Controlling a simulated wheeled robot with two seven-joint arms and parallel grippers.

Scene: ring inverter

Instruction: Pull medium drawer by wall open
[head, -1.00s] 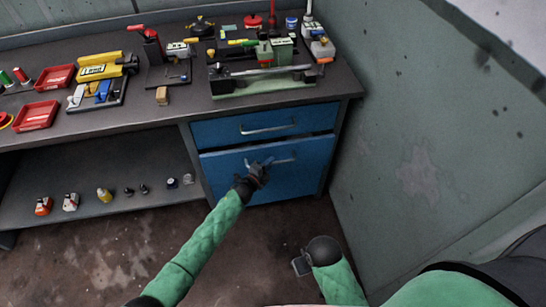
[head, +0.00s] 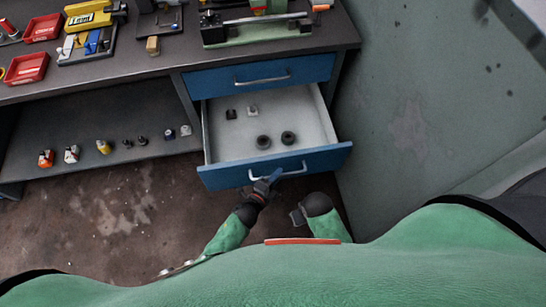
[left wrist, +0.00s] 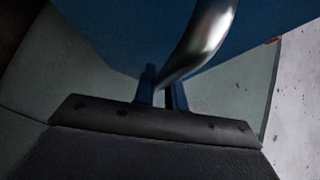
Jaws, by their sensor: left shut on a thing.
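The lower blue drawer (head: 225,178) under the bench, beside the wall, stands well open. Its pale inside shows two dark round parts (head: 276,140) near the front and two small items (head: 241,112) further back. My left gripper (head: 268,183) is at its front, shut on the metal handle (head: 290,168). In the left wrist view the handle (left wrist: 205,40) passes between the two blue fingers (left wrist: 162,90), with the blue drawer front (left wrist: 110,28) behind. My right gripper (head: 298,215) hangs beside it, touching nothing visible; its fingers are too unclear to read.
The upper blue drawer (head: 235,78) is closed. The grey-green wall (head: 400,120) rises close to the right of the open drawer. The bench (head: 120,80) holds red trays and tools. A lower shelf (head: 80,120) with several small items lies left. The floor (head: 100,210) at left is clear.

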